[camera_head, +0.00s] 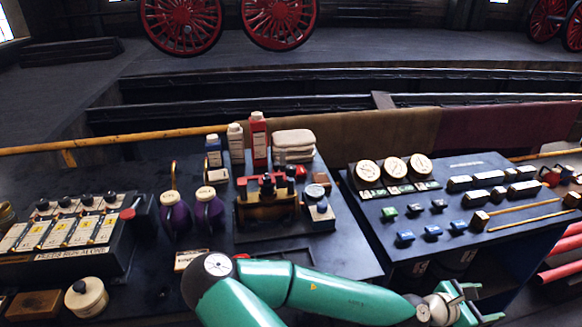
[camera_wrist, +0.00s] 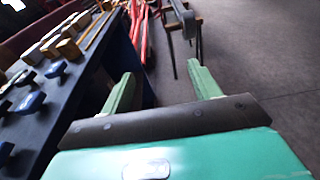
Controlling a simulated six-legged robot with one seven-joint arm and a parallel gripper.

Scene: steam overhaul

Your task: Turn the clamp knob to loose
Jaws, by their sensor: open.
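No knob in view is clearly marked as the clamp knob. A wooden and metal fixture (camera_head: 267,204) with dark upright posts and a red part stands mid-bench in the head view. A red knob (camera_head: 128,214) sits on the box at left. I cannot tell whether either holds the clamp knob. My gripper (camera_head: 481,304) is at the lower right of the head view, away from both. In the wrist view my gripper (camera_wrist: 164,84) is open, with nothing between its two green fingers.
A gauge panel (camera_head: 450,166) with blue and green knobs stands at right; it also shows at left in the wrist view (camera_wrist: 62,112). Bottles (camera_head: 258,140) and purple cans (camera_head: 175,216) stand on the bench. Red pipes (camera_head: 562,258) lie at far right.

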